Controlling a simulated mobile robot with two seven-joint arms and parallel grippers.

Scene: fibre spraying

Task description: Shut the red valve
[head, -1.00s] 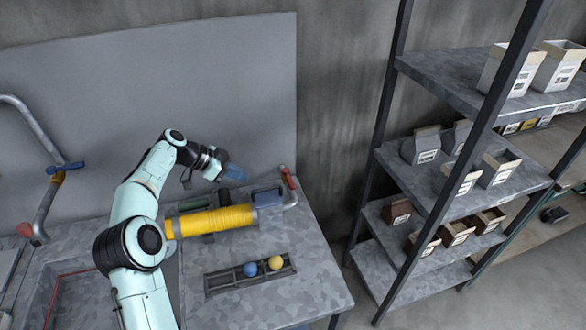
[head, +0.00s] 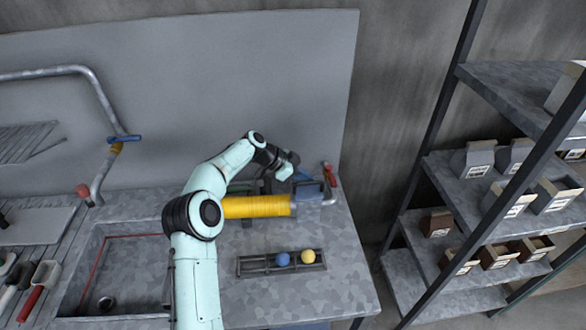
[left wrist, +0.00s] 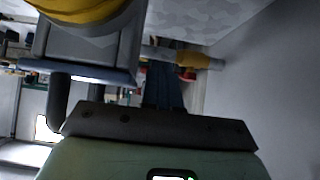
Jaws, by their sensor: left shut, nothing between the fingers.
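The red valve (head: 329,174) is a small red handle on a grey pipe at the right end of the yellow-wound cylinder (head: 255,206), at the back right of the bench. Its handle stands roughly upright, leaning a little. My left gripper (head: 304,174) is just left of it, above the cylinder's grey-blue end block, and looks apart from the handle. Its dark blue fingers also show in the left wrist view (left wrist: 163,88), shut and empty. My right gripper is not in view.
A rack (head: 245,271) with a blue ball (head: 282,259) and a yellow ball (head: 308,256) lies in front of the cylinder. A sink (head: 125,270) is at the left. A blue-handled pipe (head: 125,138) rises behind it. Shelves with boxes (head: 480,160) stand at the right.

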